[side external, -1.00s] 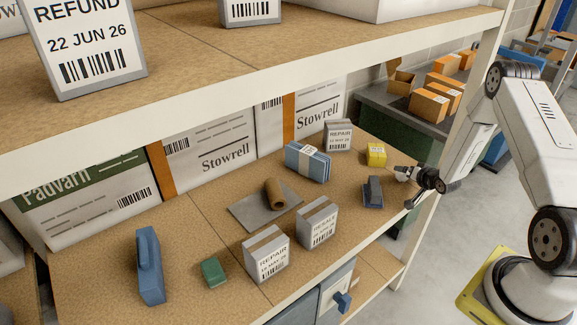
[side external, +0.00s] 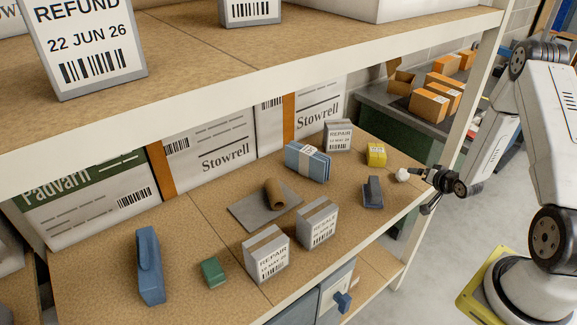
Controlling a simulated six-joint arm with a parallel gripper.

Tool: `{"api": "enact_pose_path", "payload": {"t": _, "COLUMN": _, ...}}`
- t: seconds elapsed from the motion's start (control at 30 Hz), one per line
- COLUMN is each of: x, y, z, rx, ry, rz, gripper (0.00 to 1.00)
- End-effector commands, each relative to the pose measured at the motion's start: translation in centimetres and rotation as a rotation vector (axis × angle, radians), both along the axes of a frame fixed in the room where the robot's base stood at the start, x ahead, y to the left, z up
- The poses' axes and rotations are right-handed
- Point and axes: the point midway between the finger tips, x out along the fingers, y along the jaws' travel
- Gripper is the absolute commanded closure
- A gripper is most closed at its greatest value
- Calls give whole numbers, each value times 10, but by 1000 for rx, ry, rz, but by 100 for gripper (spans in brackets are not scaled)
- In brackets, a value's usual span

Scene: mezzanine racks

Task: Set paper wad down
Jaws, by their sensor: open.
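A small white crumpled paper wad (side external: 402,175) rests on the tan shelf board (side external: 345,205) near its right end. My gripper (side external: 426,185) is just to the right of the wad, at the shelf's front right edge. Its jaws are open. The wad seems to be at or just beyond the fingertips; I cannot tell whether a finger still touches it.
A blue-grey stapler-like object (side external: 373,192) stands left of the wad, and a yellow box (side external: 376,154) behind it. The upper shelf (side external: 300,62) overhangs; a rack post (side external: 465,110) stands close by.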

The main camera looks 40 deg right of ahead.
Motion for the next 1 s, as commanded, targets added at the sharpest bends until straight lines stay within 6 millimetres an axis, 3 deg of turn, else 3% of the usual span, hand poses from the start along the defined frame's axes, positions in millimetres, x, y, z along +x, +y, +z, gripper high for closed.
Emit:
{"api": "enact_pose_path", "payload": {"t": 0.4, "x": -36, "y": 13, "z": 23, "rx": -1, "ry": -1, "rz": -1, "gripper": 0}}
{"api": "enact_pose_path", "payload": {"t": 1.0, "x": -40, "y": 15, "z": 26, "rx": 0, "ry": -1, "rz": 1, "gripper": 0}}
